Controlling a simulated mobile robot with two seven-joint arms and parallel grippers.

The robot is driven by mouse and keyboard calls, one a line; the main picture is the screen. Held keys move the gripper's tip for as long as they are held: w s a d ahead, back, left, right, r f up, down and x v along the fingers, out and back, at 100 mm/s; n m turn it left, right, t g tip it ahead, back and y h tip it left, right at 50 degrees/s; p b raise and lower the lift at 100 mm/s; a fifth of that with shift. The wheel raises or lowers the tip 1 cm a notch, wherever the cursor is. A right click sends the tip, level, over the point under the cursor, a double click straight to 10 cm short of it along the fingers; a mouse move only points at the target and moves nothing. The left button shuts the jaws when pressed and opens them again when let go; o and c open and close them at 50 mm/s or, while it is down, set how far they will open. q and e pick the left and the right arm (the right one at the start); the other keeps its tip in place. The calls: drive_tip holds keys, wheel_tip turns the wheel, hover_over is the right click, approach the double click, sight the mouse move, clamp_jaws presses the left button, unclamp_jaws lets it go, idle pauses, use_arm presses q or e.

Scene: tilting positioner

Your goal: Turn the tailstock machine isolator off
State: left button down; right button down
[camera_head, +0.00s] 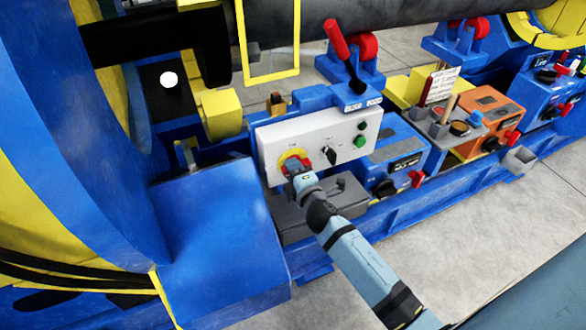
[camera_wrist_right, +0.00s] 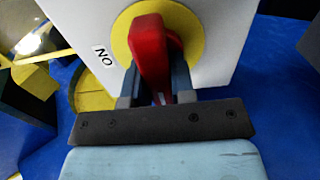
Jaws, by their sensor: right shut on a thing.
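The isolator is a red handle (camera_wrist_right: 150,52) on a round yellow plate (camera_wrist_right: 174,17), set at the left of a white control panel (camera_head: 263,140). In the head view the red handle (camera_head: 306,161) shows partly behind my right gripper (camera_head: 294,167). In the wrist view my right gripper (camera_wrist_right: 155,85) has one finger on each side of the handle and is shut on it. An "ON" label (camera_wrist_right: 103,53) is on the panel left of the yellow plate. The handle looks roughly upright in the wrist view, slightly tilted. My left gripper is not in view.
The panel also has a black rotary switch (camera_head: 329,152) and green buttons (camera_head: 360,141). A red-handled lever (camera_head: 338,42) stands behind it. A blue box (camera_head: 220,230) is close at left. An orange box (camera_head: 490,112) stands further right. Clear floor (camera_head: 480,220) lies at the lower right.

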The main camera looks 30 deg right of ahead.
drive_tip(key=c, duration=1)
unclamp_jaws()
drive_tip(key=shift+o, duration=0.2)
drive_tip(key=shift+s, duration=0.15)
use_arm(q)
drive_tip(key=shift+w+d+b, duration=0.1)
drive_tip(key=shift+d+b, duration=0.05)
drive_tip(key=shift+b, duration=0.75)
use_arm(e)
drive_tip(key=s, duration=1.3)
drive_tip(key=shift+s+a, duration=0.3)
drive_tip(key=shift+a, duration=0.1)
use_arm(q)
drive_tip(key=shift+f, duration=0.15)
